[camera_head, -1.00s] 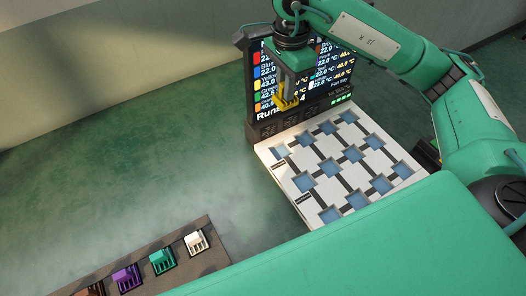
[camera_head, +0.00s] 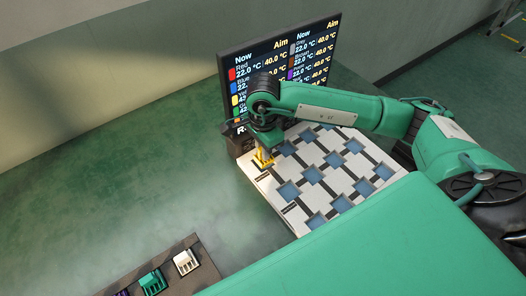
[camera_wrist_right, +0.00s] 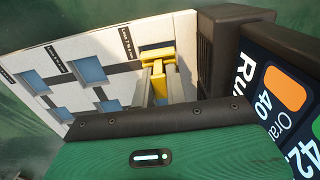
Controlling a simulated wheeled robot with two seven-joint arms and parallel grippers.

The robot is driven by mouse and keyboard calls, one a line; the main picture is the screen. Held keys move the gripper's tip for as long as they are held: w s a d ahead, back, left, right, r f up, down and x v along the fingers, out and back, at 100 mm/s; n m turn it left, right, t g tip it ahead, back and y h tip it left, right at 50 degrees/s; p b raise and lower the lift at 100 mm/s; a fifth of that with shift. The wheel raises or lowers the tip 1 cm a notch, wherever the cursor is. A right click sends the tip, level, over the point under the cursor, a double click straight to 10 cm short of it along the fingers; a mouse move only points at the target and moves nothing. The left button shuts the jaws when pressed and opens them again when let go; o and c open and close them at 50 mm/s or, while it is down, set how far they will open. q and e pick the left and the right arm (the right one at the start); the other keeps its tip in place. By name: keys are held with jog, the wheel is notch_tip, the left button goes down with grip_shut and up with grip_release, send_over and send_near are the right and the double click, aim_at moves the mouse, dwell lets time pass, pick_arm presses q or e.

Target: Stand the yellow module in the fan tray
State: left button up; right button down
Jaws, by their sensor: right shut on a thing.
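The yellow module (camera_head: 263,158) is between the fingers of my right gripper (camera_head: 265,149), low over the corner of the white tray (camera_head: 300,228) nearest the screen. In the right wrist view, my right gripper (camera_wrist_right: 160,86) is shut on the yellow module (camera_wrist_right: 158,55), which is at a recess along the white tray's (camera_wrist_right: 90,42) edge. I cannot tell whether its foot is inside the recess or just above it. The tray has several blue square recesses joined by dark strips. My left gripper is not in view.
A black display (camera_head: 300,62) with temperature readings stands right behind the tray; its dark frame (camera_wrist_right: 221,55) is close beside my gripper. A dark rack (camera_head: 206,268) at the front holds a white module (camera_head: 186,262), a teal module (camera_head: 152,282) and others. The green floor at left is clear.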

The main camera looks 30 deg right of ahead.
jog(key=shift+f, duration=0.75)
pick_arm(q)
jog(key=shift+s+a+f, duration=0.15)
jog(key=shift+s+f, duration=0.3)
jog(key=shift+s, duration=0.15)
pick_arm(e)
jog(key=shift+f, duration=0.15)
